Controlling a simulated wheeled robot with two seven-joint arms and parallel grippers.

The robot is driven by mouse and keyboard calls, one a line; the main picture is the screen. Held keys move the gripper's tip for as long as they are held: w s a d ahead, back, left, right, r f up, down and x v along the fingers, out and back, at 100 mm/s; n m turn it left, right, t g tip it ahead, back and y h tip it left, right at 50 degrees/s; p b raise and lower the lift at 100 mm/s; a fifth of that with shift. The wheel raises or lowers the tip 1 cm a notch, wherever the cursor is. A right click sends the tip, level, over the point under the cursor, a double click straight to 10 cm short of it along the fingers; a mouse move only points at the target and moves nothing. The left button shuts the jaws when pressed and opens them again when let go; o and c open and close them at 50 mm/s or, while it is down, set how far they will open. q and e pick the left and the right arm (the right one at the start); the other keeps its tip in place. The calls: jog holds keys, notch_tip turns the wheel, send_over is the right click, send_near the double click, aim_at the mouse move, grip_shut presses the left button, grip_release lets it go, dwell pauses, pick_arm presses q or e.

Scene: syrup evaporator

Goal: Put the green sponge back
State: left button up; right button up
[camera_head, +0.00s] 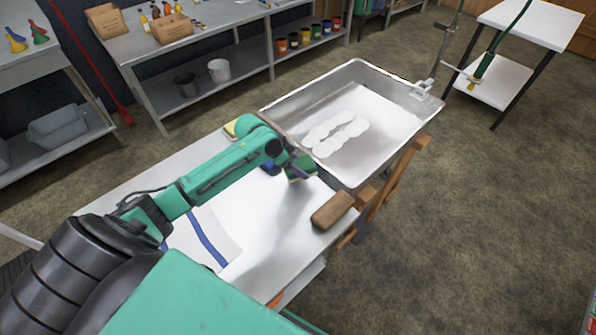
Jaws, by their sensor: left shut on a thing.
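My left arm reaches in from the left over the white table (275,245). My left gripper (292,164) is shut on the green sponge (301,170) beside the near left corner of the metal pan (352,180). The gripper's wrist and fingers hide part of the sponge. I cannot tell whether the sponge touches the table. My right gripper is not in view.
A small blue thing (270,168) and a yellow thing (230,130) lie by my left forearm, and a blue-striped cloth (208,238) lies nearer. A wooden block or handle (332,210) sits at the table's right edge. The pan holds white round patches (335,133).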

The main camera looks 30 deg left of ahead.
pick_arm(q)
notch_tip(320, 180, down, 4)
jog(key=shift+s+d+f, duration=0.1)
jog(key=shift+d, duration=0.05)
jog(key=shift+f, duration=0.1)
jog(key=o, duration=1.1)
jog(key=shift+c, duration=0.2)
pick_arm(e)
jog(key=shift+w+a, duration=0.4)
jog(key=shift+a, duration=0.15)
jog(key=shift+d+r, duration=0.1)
pick_arm(q)
jog(key=shift+s+r, duration=0.1)
jog(key=shift+r, duration=0.15)
jog(key=v, duration=1.1)
jog(key=shift+r, duration=0.25)
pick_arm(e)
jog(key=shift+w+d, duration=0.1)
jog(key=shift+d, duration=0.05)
pick_arm(q)
jog(key=shift+s, duration=0.1)
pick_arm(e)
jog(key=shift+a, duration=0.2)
